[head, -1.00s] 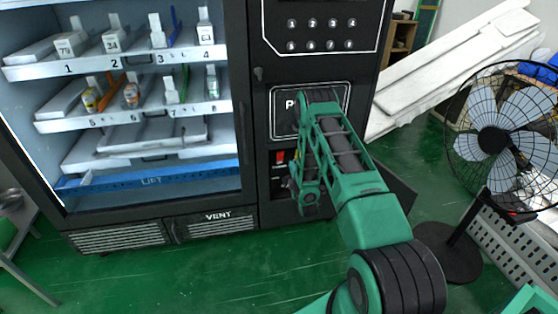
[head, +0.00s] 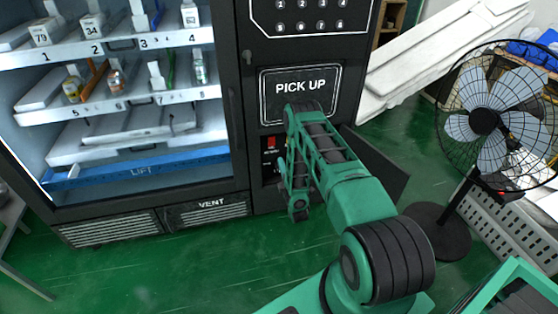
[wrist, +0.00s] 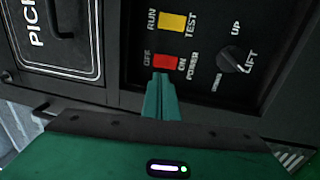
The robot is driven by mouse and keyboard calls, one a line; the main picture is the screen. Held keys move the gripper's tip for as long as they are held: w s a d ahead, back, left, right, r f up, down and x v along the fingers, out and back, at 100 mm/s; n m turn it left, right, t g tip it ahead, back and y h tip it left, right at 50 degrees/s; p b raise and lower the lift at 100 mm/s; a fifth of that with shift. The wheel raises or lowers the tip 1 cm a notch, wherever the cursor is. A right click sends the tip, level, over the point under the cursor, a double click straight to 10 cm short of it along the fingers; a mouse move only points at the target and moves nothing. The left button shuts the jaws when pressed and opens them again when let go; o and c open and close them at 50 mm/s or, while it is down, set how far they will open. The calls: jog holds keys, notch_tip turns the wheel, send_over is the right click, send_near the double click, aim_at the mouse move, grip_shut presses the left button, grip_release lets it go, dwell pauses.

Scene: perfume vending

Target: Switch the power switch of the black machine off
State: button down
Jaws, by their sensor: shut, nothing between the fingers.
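The black machine (head: 245,130) stands upright in front of me, with its control panel at the lower right below the PICK UP hatch. The red power switch (wrist: 165,62) sits between the OFF and ON labels in the wrist view. It also shows as a small red patch in the head view (head: 271,143). My gripper (wrist: 160,75) is shut and empty, its teal fingertips just at the edge of the red switch. I cannot tell whether they touch it. The fingers hide a little of the panel below the switch. Which way the switch is tipped is unclear.
Beside the power switch are a yellow RUN/TEST switch (wrist: 171,22) and a black LIFT knob (wrist: 229,60). The PICK UP hatch (head: 300,90) lies above the panel in the head view. A black fan (head: 485,120) stands at the right. Green floor is clear in front.

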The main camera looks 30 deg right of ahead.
aim_at(272, 140)
jog(key=x, duration=1.2)
jog(key=shift+w+r, duration=0.1)
jog(key=shift+w, duration=0.1)
